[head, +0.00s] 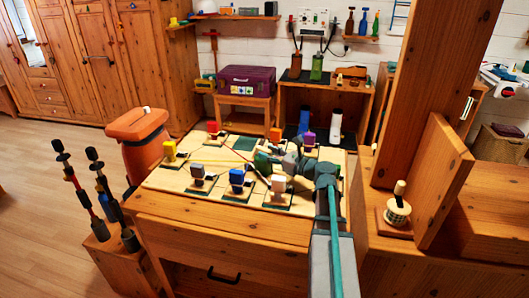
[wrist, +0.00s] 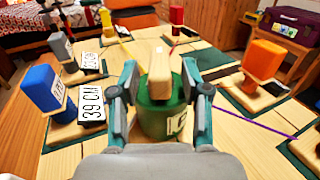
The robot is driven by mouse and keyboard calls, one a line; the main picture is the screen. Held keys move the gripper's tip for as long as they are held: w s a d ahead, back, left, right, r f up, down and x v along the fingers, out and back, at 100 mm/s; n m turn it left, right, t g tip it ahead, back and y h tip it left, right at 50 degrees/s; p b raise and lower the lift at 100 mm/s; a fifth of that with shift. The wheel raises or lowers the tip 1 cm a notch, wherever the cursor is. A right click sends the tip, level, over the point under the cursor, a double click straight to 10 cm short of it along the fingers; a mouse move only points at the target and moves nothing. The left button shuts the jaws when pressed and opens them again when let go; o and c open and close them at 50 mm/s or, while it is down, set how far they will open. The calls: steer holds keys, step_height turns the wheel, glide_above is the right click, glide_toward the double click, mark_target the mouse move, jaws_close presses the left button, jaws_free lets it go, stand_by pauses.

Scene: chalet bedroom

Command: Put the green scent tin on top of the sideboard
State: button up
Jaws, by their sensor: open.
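A green tin (wrist: 160,118) with a pale wooden block-shaped piece on top (wrist: 160,72) stands upright on the board-covered worktop in the wrist view. In the head view the green tin (head: 262,161) shows partly behind my gripper (head: 274,160). My gripper also shows in the wrist view (wrist: 160,84), with its fingers apart on the left and right of the tin. Whether the fingers touch it I cannot tell. A wooden unit with a drawer (head: 215,268) carries the worktop; another wooden surface (head: 378,232) is at right. I cannot tell which is the sideboard.
Thin cords cross the worktop. A wooden post (head: 425,90) rises at right, near a spool-like item (head: 398,208). A purple box (head: 246,80) stands behind.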

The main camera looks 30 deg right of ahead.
steer(key=v, duration=0.9)
steer(key=shift+o, duration=0.5)
steer(key=shift+s+d, duration=0.15)
steer(key=shift+s, duration=0.25)
